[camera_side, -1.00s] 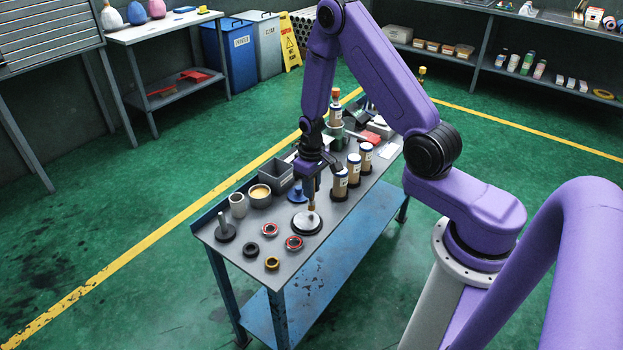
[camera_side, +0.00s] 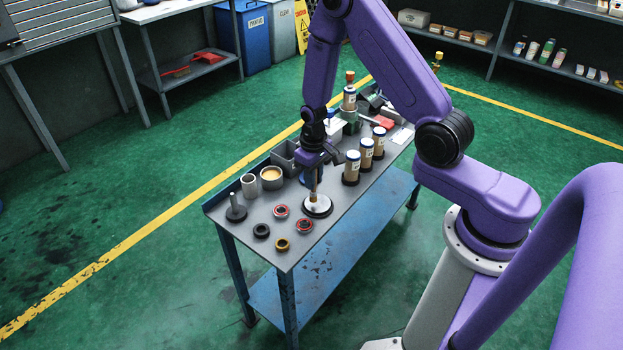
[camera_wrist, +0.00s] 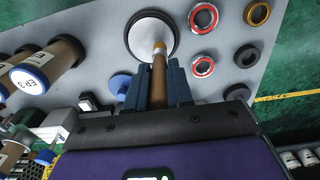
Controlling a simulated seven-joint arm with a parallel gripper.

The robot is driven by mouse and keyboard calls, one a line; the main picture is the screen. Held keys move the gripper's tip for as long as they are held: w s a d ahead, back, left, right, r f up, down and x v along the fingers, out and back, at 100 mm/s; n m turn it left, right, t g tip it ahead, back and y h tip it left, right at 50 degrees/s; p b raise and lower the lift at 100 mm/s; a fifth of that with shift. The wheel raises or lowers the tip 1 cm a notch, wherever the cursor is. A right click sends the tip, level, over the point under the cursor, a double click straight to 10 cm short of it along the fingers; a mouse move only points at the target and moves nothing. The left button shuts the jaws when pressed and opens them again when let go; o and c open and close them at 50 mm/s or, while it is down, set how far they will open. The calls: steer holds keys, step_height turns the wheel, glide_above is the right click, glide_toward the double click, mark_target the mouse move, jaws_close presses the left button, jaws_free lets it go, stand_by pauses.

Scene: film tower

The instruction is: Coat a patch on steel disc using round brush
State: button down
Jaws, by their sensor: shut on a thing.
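The steel disc (camera_side: 317,209) lies on the workbench, pale on top with a dark rim. It also shows at the top of the wrist view (camera_wrist: 136,36). My gripper (camera_side: 314,170) is above the disc, shut on the round brush (camera_side: 314,186). In the wrist view the brush's brown handle (camera_wrist: 158,82) sits between the blue fingers, and its tip overlaps the disc's face. The brush points down; its tip is at or just above the disc, and I cannot tell if it touches. No coated patch can be made out. A cup of cream-yellow liquid (camera_side: 271,178) stands left of the disc.
Red-and-silver rings (camera_side: 304,225), a dark ring (camera_side: 261,230) and a yellow ring (camera_side: 282,244) lie near the disc. A peg on a base (camera_side: 236,208) and a grey cylinder (camera_side: 249,186) stand at left. Capped brown jars (camera_side: 351,167) stand close on the right.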

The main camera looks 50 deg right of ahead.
steer(key=shift+s+d, duration=0.6)
steer(key=shift+d, duration=1.7)
step_height(320, 180, up, 7)
steer(key=shift+f, duration=0.2)
steer(key=shift+w, duration=0.15)
stand_by(0.8)
